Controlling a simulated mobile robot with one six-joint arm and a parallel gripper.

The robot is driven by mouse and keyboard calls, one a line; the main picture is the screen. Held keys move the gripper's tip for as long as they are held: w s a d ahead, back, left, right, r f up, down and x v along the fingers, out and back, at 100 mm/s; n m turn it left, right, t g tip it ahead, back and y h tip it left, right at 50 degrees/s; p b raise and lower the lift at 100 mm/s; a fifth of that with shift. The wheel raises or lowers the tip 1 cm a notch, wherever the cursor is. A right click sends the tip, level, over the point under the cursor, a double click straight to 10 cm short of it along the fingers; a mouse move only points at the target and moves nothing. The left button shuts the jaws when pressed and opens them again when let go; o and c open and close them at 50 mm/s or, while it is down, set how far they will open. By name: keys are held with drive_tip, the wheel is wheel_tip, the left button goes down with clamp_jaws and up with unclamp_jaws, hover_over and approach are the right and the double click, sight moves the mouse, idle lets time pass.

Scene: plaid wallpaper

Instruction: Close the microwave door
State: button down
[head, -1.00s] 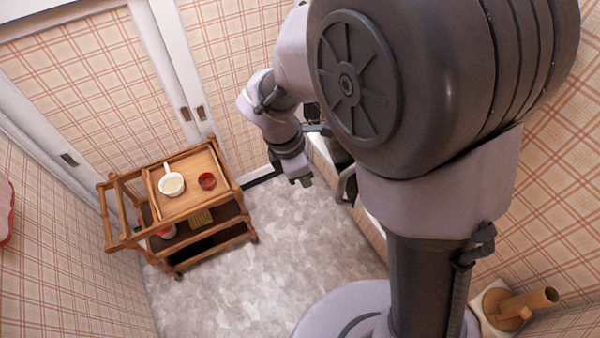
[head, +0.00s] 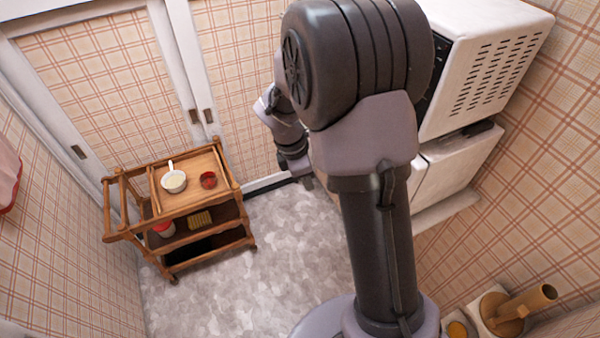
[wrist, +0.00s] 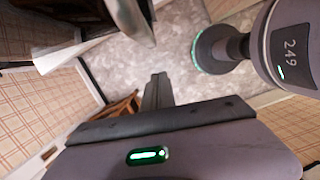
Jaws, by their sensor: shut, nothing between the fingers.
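The microwave (head: 492,66) is the white box with rows of dark vent slots at the upper right of the head view. Its dark front edge faces left, and my arm hides most of the front. I cannot tell from the head view how far its door stands open. My gripper (head: 307,182) is low and left of the microwave, partly behind my arm. In the wrist view my gripper (wrist: 158,80) is shut and empty. A dark panel with a shiny metal edge (wrist: 132,22) is close at the upper left there; it may be the door, but I cannot be sure.
A white cabinet (head: 455,172) stands under the microwave. A wooden cart (head: 178,215) at the left holds a white pan (head: 174,182) and a red bowl (head: 208,180). Grey floor (head: 290,240) is free between cart and arm. A tan cylinder (head: 530,305) is at the lower right.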

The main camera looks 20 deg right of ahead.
drive_tip(key=shift+s+d+r, duration=0.1)
drive_tip(key=shift+s+d, duration=0.05)
drive_tip(key=shift+d, duration=0.65)
drive_tip(key=shift+s+d+r, duration=0.1)
drive_tip(key=shift+s+d, duration=0.05)
drive_tip(key=shift+d, duration=0.65)
